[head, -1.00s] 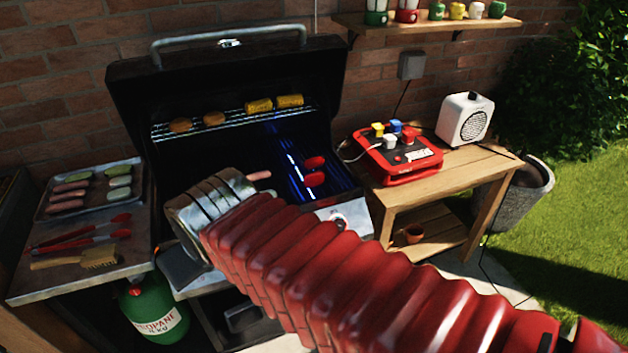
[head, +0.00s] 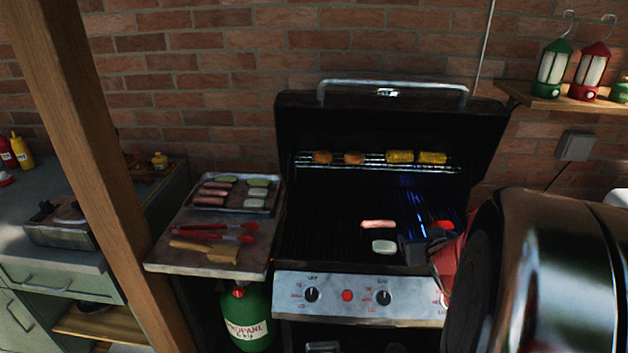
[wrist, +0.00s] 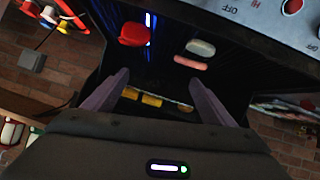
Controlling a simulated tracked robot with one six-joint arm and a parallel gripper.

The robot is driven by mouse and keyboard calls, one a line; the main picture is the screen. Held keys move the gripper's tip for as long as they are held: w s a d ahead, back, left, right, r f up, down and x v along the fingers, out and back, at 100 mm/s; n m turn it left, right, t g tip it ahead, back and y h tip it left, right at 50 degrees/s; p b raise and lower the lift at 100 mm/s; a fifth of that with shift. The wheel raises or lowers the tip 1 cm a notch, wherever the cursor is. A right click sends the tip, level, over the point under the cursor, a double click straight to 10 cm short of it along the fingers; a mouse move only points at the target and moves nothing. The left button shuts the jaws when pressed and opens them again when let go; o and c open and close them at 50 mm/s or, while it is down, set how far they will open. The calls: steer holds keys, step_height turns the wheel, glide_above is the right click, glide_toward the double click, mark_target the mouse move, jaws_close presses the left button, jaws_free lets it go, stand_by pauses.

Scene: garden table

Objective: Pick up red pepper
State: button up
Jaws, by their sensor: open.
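A red pepper piece (wrist: 134,36) lies on the grill grate in the wrist view, near the blue-lit strip. In the head view a bit of red pepper (head: 444,224) shows just behind my gripper; the rest is hidden. My gripper (wrist: 155,78) is open, with nothing between its two fingers. In the wrist view the pepper is beyond the fingertips, towards the left finger, and apart from them. In the head view my gripper (head: 424,246) is low over the right front of the grill.
A sausage (head: 378,224) and a pale slice (head: 384,247) lie on the grate left of my gripper. Corn (head: 400,157) and patties are on the upper rack under the raised lid (head: 390,120). A food tray (head: 235,208) and red tongs (head: 222,232) are on the left shelf.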

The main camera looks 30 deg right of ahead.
steer(key=s+d+f+m+t, duration=0.1)
steer(key=s+d+f+t, duration=0.1)
steer(key=s+d+f, duration=0.3)
steer(key=shift+s+d+f, duration=0.15)
steer(key=shift+s+d, duration=0.35)
steer(key=shift+d, duration=0.6)
steer(key=shift+x, duration=4.35)
steer(key=shift+w+a, duration=0.1)
steer(key=shift+a, duration=0.05)
steer(key=shift+x, duration=2.55)
steer(key=shift+w+a, duration=0.1)
steer(key=shift+a, duration=0.05)
